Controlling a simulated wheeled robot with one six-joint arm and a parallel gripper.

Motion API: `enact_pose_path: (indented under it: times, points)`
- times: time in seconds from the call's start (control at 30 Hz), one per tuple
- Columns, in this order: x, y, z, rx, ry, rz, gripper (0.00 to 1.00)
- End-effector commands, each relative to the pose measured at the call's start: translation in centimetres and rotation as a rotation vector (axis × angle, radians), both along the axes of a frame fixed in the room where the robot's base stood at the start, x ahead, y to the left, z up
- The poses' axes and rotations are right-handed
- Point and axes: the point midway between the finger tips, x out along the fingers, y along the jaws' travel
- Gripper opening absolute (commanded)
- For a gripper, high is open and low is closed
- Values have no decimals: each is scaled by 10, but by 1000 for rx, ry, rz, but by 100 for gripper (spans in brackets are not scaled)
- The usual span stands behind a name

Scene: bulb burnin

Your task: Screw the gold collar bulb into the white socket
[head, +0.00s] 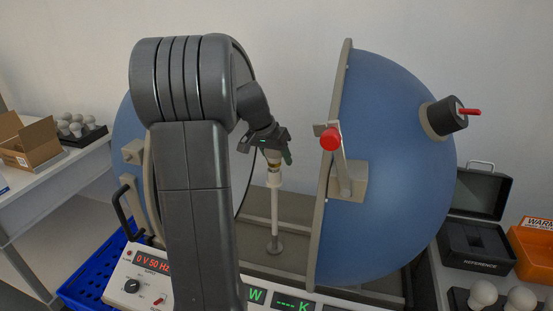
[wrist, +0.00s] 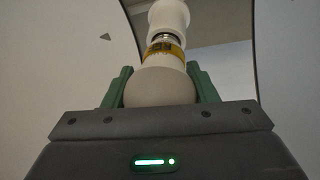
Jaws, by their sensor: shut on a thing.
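The gold collar bulb is gripped by its white globe (wrist: 160,87) between the two green fingers of my gripper (wrist: 161,88). Its gold collar (wrist: 165,50) faces the white socket (wrist: 169,14), and a short band of metal thread shows between them. The bulb's tip meets the socket's mouth or sits just inside it; the exact depth is hidden. The bulb looks roughly in line with the socket. In the head view, my gripper (head: 272,150) is above the white socket (head: 274,180), which tops an upright white post.
An opened blue sphere surrounds the post, its right half (head: 400,150) carrying a red-knobbed latch (head: 330,139) close to my gripper. A control panel (head: 135,285) reading 0 V 50 Hz stands in front. Spare bulbs (head: 75,126) sit on the left table; a reference case (head: 474,240) is at right.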

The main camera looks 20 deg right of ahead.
Motion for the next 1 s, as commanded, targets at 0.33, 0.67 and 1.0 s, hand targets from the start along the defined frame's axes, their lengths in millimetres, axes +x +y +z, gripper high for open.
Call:
enact_pose_path:
  times: [0.33,0.67,1.0]
  points:
    - [-3,2,0,1,4,-383,30]
    - [-6,3,1,3,7,-790,30]
    - [-10,3,2,1,6,-1236,30]
